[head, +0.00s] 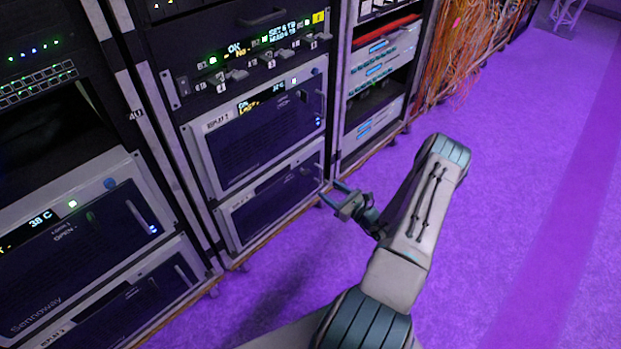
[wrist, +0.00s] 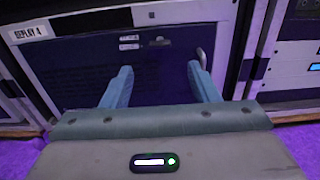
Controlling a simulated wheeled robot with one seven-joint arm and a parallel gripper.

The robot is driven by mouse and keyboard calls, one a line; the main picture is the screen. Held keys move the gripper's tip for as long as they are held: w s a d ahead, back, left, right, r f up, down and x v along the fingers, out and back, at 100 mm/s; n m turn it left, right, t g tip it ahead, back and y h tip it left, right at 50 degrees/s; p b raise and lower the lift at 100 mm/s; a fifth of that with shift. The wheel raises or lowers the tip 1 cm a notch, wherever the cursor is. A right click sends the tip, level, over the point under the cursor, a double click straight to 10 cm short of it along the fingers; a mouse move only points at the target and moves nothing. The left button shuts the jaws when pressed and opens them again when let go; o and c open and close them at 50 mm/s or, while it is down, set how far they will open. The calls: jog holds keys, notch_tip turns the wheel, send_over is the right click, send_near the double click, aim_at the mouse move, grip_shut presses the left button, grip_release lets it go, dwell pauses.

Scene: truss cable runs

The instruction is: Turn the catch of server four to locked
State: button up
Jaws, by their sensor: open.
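The server labelled REPLAY 4 (wrist: 85,70) fills the middle of the wrist view, with a dark front and a light frame. Its small dark catch (wrist: 157,42) sits near the top of the front, right of two small pale labels (wrist: 128,42). I cannot read those labels or tell the catch's setting. My gripper (wrist: 158,75) is open and empty, its two blue fingers apart below the catch and pointing at the front. In the head view my gripper (head: 332,194) is low, just off the right side of the rack's bottom server (head: 265,210).
A vertical handle (wrist: 201,58) stands on the server's right side, close to the right finger. Above the bottom server are another server (head: 255,140) and a switch panel (head: 250,60). Orange cables (head: 465,50) hang at the back right. The purple floor (head: 530,200) is clear on the right.

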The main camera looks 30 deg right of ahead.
aim_at(308, 174)
jog(key=b+x, duration=0.2)
jog(key=x, duration=0.8)
jog(key=c, duration=1)
